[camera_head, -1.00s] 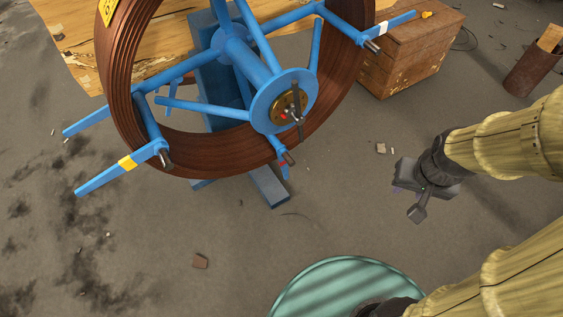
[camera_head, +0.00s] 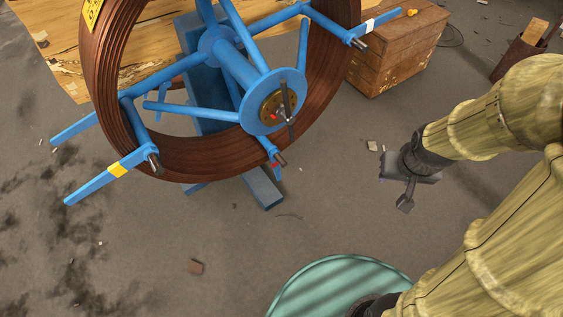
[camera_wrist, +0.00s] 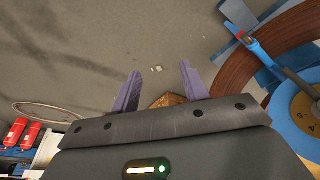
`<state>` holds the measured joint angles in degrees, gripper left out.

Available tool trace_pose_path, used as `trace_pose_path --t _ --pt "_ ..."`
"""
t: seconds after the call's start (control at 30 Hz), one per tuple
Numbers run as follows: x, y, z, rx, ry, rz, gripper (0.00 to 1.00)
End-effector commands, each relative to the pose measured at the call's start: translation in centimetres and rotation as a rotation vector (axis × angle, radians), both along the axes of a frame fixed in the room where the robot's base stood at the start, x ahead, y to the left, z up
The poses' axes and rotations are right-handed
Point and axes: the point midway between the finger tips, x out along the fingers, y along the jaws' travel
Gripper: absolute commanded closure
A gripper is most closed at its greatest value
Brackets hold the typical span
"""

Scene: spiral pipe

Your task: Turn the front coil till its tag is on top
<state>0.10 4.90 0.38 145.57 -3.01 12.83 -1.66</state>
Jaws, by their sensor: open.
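The front coil (camera_head: 205,158) is a ring of brown pipe on a blue spoked reel (camera_head: 228,62) with a brass hub (camera_head: 279,107). Its yellow tag (camera_head: 92,12) is at the upper left of the coil, cut by the picture's top edge. One spoke arm has a yellow band (camera_head: 117,170), one a white band (camera_head: 370,25), one a red mark (camera_head: 275,163). My gripper (camera_head: 404,203) is right of the reel, apart from it. In the wrist view my gripper (camera_wrist: 158,80) has two purple fingers spread and empty, with the coil (camera_wrist: 240,70) to their right.
A wooden crate (camera_head: 400,55) stands behind right, with a rusty bin (camera_head: 520,55) beyond. A plywood sheet (camera_head: 65,45) lies behind the coil. The grey floor between reel and gripper is mostly clear, with small debris. Red cylinders (camera_wrist: 22,135) show at the lower left of the wrist view.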

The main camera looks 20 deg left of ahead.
Motion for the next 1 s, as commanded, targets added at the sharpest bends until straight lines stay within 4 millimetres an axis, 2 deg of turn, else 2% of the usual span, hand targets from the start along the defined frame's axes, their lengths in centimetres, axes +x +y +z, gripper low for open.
trace_pose_path --t 0.03,0.5,1.0 --pt "0.7 0.0 -0.9 -0.007 -0.01 0.021 0.55" --pt "6.5 1.2 -6.1 -0.04 -0.149 0.222 0.55" --pt "11.1 4.0 -12.1 -0.017 -0.301 0.431 0.55"
